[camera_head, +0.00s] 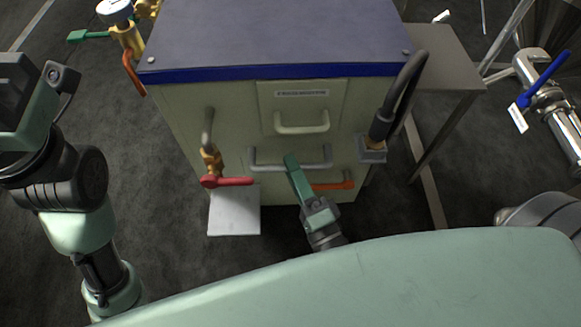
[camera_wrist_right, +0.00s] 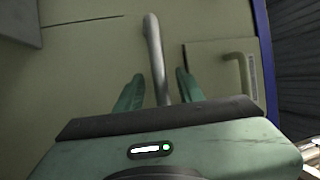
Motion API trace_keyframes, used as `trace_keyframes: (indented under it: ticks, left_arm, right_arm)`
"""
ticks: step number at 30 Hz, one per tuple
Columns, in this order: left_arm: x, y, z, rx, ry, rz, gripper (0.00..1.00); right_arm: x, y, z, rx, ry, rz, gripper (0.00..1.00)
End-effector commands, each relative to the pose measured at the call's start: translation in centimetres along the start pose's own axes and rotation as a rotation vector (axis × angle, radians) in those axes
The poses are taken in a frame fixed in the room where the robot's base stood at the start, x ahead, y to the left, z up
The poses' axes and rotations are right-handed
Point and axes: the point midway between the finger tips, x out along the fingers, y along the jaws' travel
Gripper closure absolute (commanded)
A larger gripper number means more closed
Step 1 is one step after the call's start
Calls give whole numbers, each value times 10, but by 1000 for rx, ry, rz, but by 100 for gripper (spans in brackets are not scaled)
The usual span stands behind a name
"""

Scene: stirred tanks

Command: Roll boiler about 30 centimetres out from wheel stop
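The boiler (camera_head: 190,125) is a cream cabinet with a dark top and blue edge, standing upright in front of me. A grey bar handle (camera_head: 265,163) crosses its front below a smaller cream drawer pull (camera_head: 302,128). My right gripper (camera_head: 292,165) is at this handle. In the right wrist view its open fingers (camera_wrist_right: 158,92) stand on either side of the bar (camera_wrist_right: 153,45), with gaps visible at both sides. The boiler's wheels and the wheel stop cannot be made out.
A red-handled tap (camera_head: 228,181) sticks out front left above a pale plate (camera_head: 234,215). An orange lever (camera_head: 335,185) and a black hose (camera_head: 402,90) are at the right. A metal table (camera_head: 445,58) stands close right. Dark floor is open at left.

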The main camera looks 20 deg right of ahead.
Motion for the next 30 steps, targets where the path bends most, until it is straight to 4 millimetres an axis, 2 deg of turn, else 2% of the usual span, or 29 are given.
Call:
trace_keyframes:
  ticks: [4,12,13,17,30]
  left_arm:
    - [1,1,-2,2,12,4,100]
    - [3,1,-2,2,13,6,100]
    - [3,1,-2,2,13,6,100]
    - [3,1,-2,2,13,6,100]
    - [2,1,-2,1,13,6,100]
  right_arm:
    - [12,0,0,1,1,-2,62]
    - [14,-1,0,1,0,0,62]
    - [14,0,0,1,0,0,65]
    - [14,0,0,1,0,0,100]
    - [13,0,0,1,0,0,100]
